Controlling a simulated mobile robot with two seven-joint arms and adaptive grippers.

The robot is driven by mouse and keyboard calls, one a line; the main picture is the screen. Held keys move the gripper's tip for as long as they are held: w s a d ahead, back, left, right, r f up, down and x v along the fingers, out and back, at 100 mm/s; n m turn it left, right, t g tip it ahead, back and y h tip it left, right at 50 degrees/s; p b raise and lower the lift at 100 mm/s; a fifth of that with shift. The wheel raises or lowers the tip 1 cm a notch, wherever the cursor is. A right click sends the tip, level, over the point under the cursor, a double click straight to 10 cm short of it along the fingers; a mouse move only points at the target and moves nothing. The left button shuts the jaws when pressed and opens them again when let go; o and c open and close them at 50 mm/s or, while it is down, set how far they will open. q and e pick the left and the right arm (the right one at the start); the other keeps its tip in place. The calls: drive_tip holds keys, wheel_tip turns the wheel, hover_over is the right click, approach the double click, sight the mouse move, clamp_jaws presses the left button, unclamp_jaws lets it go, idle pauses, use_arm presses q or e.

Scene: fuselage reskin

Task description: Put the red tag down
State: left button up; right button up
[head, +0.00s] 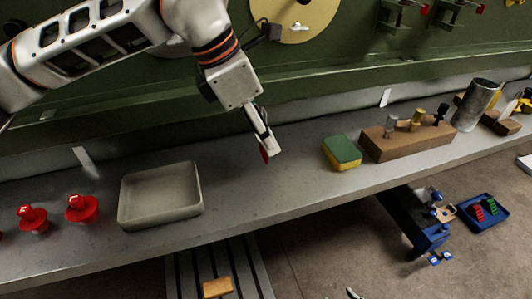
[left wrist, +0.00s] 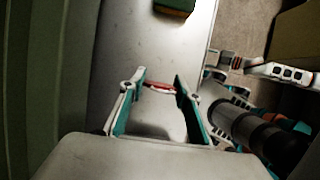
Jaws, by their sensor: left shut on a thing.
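My left gripper (head: 264,142) hangs over the grey shelf, pointing down, to the right of the grey tray. It is shut on the red tag (head: 265,154), which shows as a small red piece at its tips. In the left wrist view the red tag (left wrist: 158,87) lies between the two fingertips of my left gripper (left wrist: 161,84), with the pale shelf surface behind it. Most of the tag is hidden by the fingers. I cannot tell how far it is above the shelf.
The shallow grey tray (head: 126,202) and red plugs (head: 82,208) stand left on the shelf (head: 250,193). A green and yellow sponge (head: 342,152), a wooden block (head: 405,143) with fasteners and a metal cup (head: 477,105) stand right. Shelf room between tray and sponge is clear.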

sight(262, 149)
use_arm(q)
drive_tip(key=shift+f, duration=2.5)
drive_tip(key=o, duration=0.8)
drive_tip(key=shift+r, duration=0.25)
drive_tip(key=v, duration=1.2)
drive_tip(key=shift+p, duration=0.3)
drive_tip(key=shift+f, duration=0.1)
drive_tip(key=shift+s, duration=0.1)
